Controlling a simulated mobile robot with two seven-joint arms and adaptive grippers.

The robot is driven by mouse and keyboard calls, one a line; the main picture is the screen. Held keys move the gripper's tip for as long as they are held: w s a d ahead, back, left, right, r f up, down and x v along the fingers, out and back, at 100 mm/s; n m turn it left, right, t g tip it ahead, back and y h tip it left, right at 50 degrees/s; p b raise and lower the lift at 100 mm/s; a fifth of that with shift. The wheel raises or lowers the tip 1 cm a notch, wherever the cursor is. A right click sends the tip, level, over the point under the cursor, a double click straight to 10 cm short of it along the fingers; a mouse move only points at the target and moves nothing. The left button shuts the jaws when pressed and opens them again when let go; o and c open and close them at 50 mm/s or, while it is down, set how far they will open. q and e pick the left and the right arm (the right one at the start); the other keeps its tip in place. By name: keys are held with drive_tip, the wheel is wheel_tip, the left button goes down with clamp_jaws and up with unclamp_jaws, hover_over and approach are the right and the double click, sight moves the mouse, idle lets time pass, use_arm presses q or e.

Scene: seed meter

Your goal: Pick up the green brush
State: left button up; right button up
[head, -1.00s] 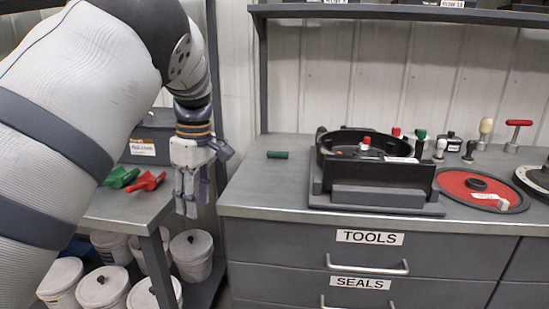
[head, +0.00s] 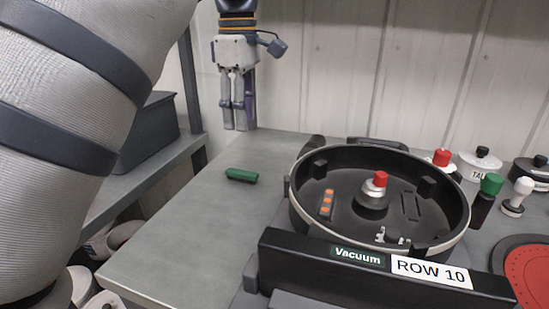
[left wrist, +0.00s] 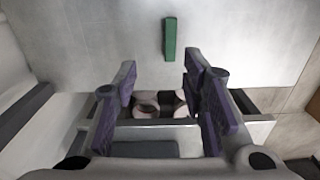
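The green brush (head: 241,175), a small green bar, lies on the grey counter to the left of the round black seed meter housing. Its bristles cannot be made out. It also shows in the left wrist view (left wrist: 170,39), at the top centre, beyond the fingertips. My left gripper (head: 239,127) hangs fingers down near the back wall, above and apart from the brush in the head view. In the left wrist view its purple-padded fingers (left wrist: 160,75) stand apart with nothing held between them. My right gripper is not in view.
The round black housing (head: 455,205) stands right of the brush, behind a "Vacuum" and "ROW 10" bar (head: 310,257). A green-topped black tool (head: 487,195), a white-knobbed tool (head: 517,198) and a red disc (head: 530,275) are further right. The counter around the brush is clear.

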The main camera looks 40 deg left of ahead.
sight(241, 172)
use_arm(q)
drive_tip(key=f, duration=0.3)
drive_tip(key=s+f, duration=0.1)
drive_tip(key=f, duration=0.3)
drive_tip(key=s+f, duration=0.1)
drive_tip(key=f, duration=0.3)
drive_tip(key=shift+d, duration=0.2)
drive_tip(key=shift+w+f, duration=0.1)
drive_tip(key=shift+f, duration=0.15)
clamp_jaws()
